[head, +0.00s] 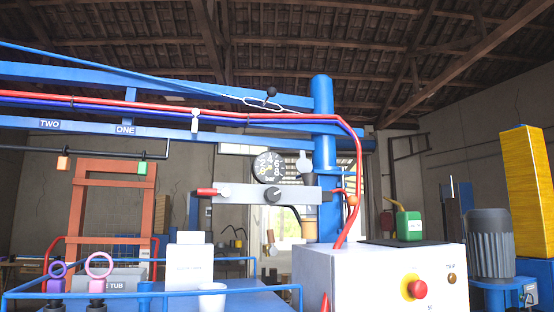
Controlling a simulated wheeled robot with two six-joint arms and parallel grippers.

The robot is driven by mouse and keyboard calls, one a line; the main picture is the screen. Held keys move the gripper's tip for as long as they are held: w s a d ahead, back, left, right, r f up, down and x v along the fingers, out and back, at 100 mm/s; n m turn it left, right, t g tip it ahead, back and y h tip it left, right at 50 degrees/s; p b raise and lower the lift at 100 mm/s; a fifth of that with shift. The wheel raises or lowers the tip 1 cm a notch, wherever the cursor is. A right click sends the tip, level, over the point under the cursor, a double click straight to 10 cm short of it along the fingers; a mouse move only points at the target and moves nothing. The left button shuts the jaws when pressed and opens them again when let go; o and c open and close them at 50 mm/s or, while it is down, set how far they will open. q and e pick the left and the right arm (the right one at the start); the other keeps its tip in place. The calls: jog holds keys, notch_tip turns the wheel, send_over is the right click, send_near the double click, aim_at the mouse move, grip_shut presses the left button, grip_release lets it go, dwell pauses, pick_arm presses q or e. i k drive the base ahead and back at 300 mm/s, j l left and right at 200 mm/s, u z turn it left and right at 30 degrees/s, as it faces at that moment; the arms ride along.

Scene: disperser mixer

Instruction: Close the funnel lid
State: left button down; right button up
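I cannot pick out a funnel or its lid for certain in the head view. A white cup-like piece (212,299) stands at the bottom, by the blue railing; whether it belongs to a funnel I cannot tell. A small brownish-pink cylinder (270,243) hangs or stands below the gauge bar; its role is unclear. Neither of my grippers is in view.
A blue column (322,120) carries blue beams and red hoses. A pressure gauge (269,167) sits above a grey valve bar (258,194). A white control box (378,280) with a red button (418,289) stands right. A blue rail (150,294) crosses the front left.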

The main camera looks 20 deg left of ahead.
aim_at(303, 165)
jog(key=i+l+u, duration=0.55)
jog(key=l, duration=0.2)
jog(key=l+u, duration=0.25)
jog(key=l, duration=0.15)
jog(key=i+l+u, duration=0.15)
jog(key=l+u, duration=0.15)
jog(key=l, duration=0.2)
jog(key=i+l+u, duration=0.1)
jog(key=l+u, duration=0.15)
jog(key=l, duration=0.2)
jog(key=l+u, duration=0.3)
jog(key=l, duration=0.2)
